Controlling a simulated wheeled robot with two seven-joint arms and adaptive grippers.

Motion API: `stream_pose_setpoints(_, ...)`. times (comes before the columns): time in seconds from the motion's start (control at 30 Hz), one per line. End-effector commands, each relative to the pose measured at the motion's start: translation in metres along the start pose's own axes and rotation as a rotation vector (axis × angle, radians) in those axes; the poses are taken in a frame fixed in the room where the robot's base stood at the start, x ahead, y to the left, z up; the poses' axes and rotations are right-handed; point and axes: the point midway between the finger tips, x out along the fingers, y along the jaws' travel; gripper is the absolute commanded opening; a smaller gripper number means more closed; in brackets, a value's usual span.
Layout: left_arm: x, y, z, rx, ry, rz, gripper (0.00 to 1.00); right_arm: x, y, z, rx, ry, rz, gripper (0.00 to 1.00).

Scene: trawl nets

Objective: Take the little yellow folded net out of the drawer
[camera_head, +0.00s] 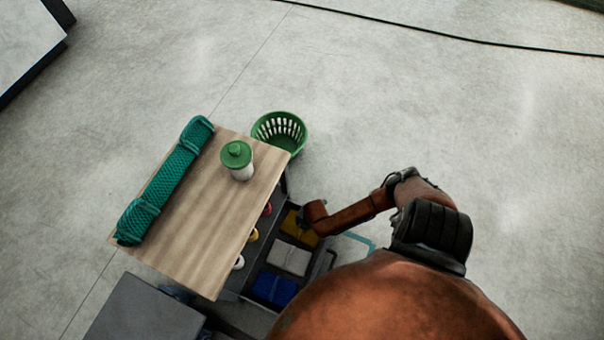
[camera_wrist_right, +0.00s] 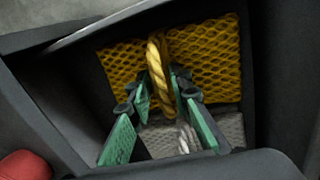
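The little yellow folded net (camera_head: 292,231) lies at the far end of the open drawer (camera_head: 323,262). In the right wrist view the yellow net (camera_wrist_right: 212,55) shows close up, with a twisted yellow rope loop (camera_wrist_right: 158,62) standing up from it. My right gripper (camera_wrist_right: 162,90) reaches down over the net. Its green-padded fingers stand apart on either side of the loop; I see no clear grip on it. In the head view the right arm's end hides part of the net. My left gripper is not in view.
A grey-white net (camera_head: 288,258) and a blue net (camera_head: 274,289) lie beside the yellow one. The wooden top (camera_head: 205,225) carries a green net roll (camera_head: 165,185) and a green-lidded bottle (camera_head: 237,160). A green basket (camera_head: 279,131) stands on the floor behind. Drawer walls are close around the gripper.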

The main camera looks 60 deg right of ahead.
Motion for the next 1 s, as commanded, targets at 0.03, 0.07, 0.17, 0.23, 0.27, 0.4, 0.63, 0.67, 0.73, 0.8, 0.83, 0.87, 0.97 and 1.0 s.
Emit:
stream_pose_setpoints(0.03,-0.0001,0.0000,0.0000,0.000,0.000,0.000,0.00,-0.0001,0.0000,-0.0001,0.000,0.000,0.000,0.16)
stream_pose_setpoints(0.07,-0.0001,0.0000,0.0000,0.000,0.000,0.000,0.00,-0.0001,0.0000,0.0000,0.000,0.000,0.000,0.14)
stream_pose_setpoints(0.17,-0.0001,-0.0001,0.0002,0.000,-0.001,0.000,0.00,-0.0001,-0.0002,0.0000,0.000,0.000,0.000,0.07)
stream_pose_setpoints(0.23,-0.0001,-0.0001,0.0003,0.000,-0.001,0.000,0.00,-0.0001,-0.0003,0.0000,0.000,0.000,0.000,0.02)
stream_pose_setpoints(0.27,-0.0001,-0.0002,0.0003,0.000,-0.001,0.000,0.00,-0.0001,-0.0003,0.0000,0.000,0.000,0.000,0.00)
stream_pose_setpoints(0.4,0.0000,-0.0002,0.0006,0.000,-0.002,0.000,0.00,0.0000,-0.0005,0.0001,0.000,0.000,-0.001,0.00)
stream_pose_setpoints(0.63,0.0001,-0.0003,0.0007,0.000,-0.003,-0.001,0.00,0.0000,-0.0007,0.0002,0.000,0.000,-0.001,0.00)
stream_pose_setpoints(0.67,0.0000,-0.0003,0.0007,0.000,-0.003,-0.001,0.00,0.0000,-0.0008,0.0002,0.001,0.000,-0.001,0.00)
stream_pose_setpoints(0.73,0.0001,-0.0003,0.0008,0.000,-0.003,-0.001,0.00,0.0000,-0.0008,0.0002,0.001,0.000,-0.001,0.00)
stream_pose_setpoints(0.8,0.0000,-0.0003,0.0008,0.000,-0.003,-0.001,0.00,0.0000,-0.0009,0.0002,0.001,0.000,-0.001,0.00)
stream_pose_setpoints(0.83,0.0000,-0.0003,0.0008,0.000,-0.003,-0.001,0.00,0.0000,-0.0009,0.0002,0.001,0.000,-0.001,0.00)
stream_pose_setpoints(0.87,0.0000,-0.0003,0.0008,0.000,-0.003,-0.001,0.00,0.0000,-0.0010,0.0002,0.001,0.000,-0.001,0.00)
stream_pose_setpoints(0.97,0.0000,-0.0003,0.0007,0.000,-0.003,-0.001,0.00,0.0000,-0.0010,0.0003,0.001,0.000,-0.001,0.00)
stream_pose_setpoints(1.0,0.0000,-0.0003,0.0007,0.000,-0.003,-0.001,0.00,-0.0002,-0.0002,0.0002,0.000,0.000,0.000,0.00)
